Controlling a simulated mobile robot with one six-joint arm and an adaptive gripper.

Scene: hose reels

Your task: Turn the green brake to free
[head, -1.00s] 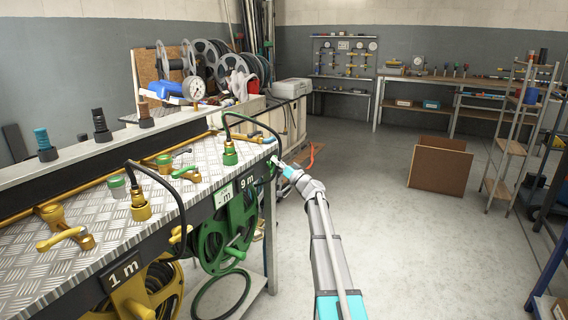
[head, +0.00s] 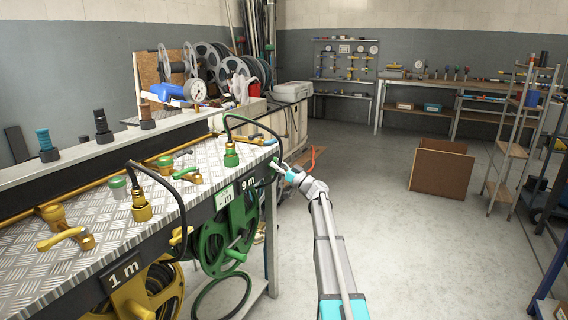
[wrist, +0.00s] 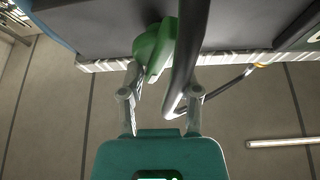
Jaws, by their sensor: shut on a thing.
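The green brake (wrist: 152,48) is a green knob with a lever on the dark front face of the bench, seen in the wrist view. My gripper (wrist: 162,78) is shut on its lever, one finger on each side. A dark hose crosses in front of the right finger and hides part of the grip. The green hose reel (head: 207,247) hangs below the bench top.
A yellow reel (head: 165,285) hangs under the 1 m sign (head: 124,271). Yellow valves and black hoses stand on the metal bench top (head: 75,262). A brown box (head: 440,170) stands on the floor, with open floor right of the bench.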

